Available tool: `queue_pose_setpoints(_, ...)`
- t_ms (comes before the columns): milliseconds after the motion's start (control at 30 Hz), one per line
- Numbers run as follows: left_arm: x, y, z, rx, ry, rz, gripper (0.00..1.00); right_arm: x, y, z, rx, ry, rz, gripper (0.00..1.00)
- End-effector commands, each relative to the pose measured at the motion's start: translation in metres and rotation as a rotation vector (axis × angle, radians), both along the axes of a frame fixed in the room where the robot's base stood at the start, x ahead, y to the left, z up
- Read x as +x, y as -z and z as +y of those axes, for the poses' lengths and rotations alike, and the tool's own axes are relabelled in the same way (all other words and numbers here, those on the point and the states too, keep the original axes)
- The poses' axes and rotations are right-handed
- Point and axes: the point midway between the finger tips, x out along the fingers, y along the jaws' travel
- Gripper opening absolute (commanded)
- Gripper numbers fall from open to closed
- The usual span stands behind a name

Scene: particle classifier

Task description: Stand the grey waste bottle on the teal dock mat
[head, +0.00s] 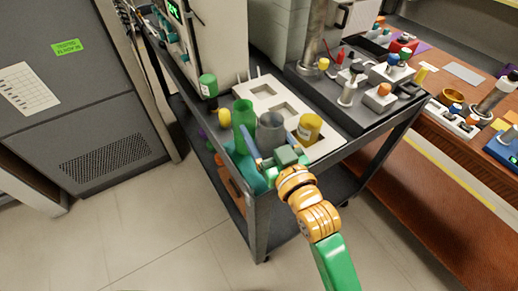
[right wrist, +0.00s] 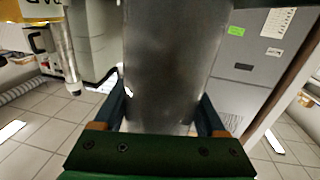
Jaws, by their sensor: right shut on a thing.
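The grey waste bottle (head: 271,126) is a plain dark grey cylinder between the fingers of my right gripper (head: 269,138). In the right wrist view the grey bottle (right wrist: 175,62) fills the space between the two fingers (right wrist: 168,112), and the gripper is shut on it. It looks close to upright. A teal patch, likely the dock mat (head: 250,173), shows at the cart's near left corner, left of and below the gripper. The bottle's base is hidden by the gripper, so I cannot tell if it touches anything. My left gripper is not in view.
A green bottle (head: 243,113) stands close left of the grey one, and a yellow bottle (head: 309,128) close right. A white rack with square wells (head: 262,84) lies behind. A green-capped bottle (head: 208,85) is further back left. The brown bench (head: 440,150) is to the right.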

Motion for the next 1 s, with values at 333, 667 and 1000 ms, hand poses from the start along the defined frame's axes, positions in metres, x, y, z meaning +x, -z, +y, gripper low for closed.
queue_pose_setpoints(333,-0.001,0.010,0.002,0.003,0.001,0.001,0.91,0.013,0.047,0.005,0.000,-0.001,-0.001,0.09)
queue_pose_setpoints(667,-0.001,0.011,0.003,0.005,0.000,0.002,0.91,0.013,0.050,0.005,0.000,0.000,-0.001,0.09)
queue_pose_setpoints(1000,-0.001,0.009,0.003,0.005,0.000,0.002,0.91,0.012,0.048,0.005,0.000,0.000,-0.001,1.00)
